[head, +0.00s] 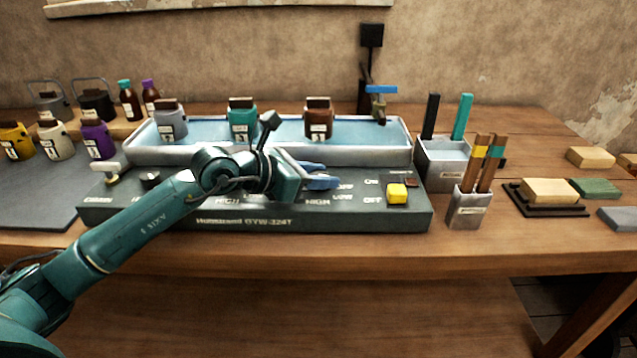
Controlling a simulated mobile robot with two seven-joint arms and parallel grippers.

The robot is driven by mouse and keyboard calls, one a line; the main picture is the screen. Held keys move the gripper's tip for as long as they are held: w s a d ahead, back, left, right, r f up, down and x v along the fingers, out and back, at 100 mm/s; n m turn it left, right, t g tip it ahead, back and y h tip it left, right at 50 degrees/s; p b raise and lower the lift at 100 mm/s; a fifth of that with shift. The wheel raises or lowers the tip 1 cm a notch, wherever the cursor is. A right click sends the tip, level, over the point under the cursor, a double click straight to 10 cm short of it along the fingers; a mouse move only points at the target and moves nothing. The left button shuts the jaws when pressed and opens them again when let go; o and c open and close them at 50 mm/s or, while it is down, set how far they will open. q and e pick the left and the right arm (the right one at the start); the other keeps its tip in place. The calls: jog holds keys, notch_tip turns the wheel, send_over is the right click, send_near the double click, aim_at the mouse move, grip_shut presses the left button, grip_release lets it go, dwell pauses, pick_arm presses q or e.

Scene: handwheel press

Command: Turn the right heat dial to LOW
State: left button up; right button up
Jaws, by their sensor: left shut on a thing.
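A dark control panel (270,222) lies along the front of the water bath on the bench. My left gripper (325,178) reaches across it from the left, its blue fingers low over the right half of the panel. The fingers are closed at the place of the right heat dial. The dial itself is hidden by the fingers, so its pointer cannot be read. My right gripper is not in view.
A yellow switch (397,194) sits right of the fingers, by ON and OFF labels. The bath (400,150) behind holds several jars. A black knob (150,179) and a pale-handled tap (108,170) are at the panel's left. A brush holder (468,210) stands to the right.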

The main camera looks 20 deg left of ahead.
pick_arm(q)
jog(key=m+g+h+b, duration=0.2)
jog(key=b, duration=0.1)
jog(key=shift+w+f+m, duration=0.1)
jog(key=shift+f+m, duration=0.2)
jog(key=shift+m+g+b, duration=0.3)
jog(key=shift+g+b, duration=0.15)
jog(key=shift+g, duration=0.05)
jog(key=shift+r+m+g+h+b, duration=0.15)
jog(key=shift+m+g+h+b, duration=0.45)
jog(key=shift+m+g, duration=0.1)
jog(key=shift+r+m+g+b, duration=0.1)
jog(key=shift+m+g+b, duration=0.4)
jog(key=shift+m+g, duration=0.35)
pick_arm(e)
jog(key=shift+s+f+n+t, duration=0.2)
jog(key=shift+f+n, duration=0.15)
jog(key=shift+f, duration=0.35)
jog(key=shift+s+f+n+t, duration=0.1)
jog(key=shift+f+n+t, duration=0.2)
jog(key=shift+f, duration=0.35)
pick_arm(q)
jog(key=shift+g, duration=0.25)
jog(key=o, duration=1)
jog(key=shift+c, duration=0.2)
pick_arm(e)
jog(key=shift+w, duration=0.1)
pick_arm(q)
jog(key=shift+a, duration=0.1)
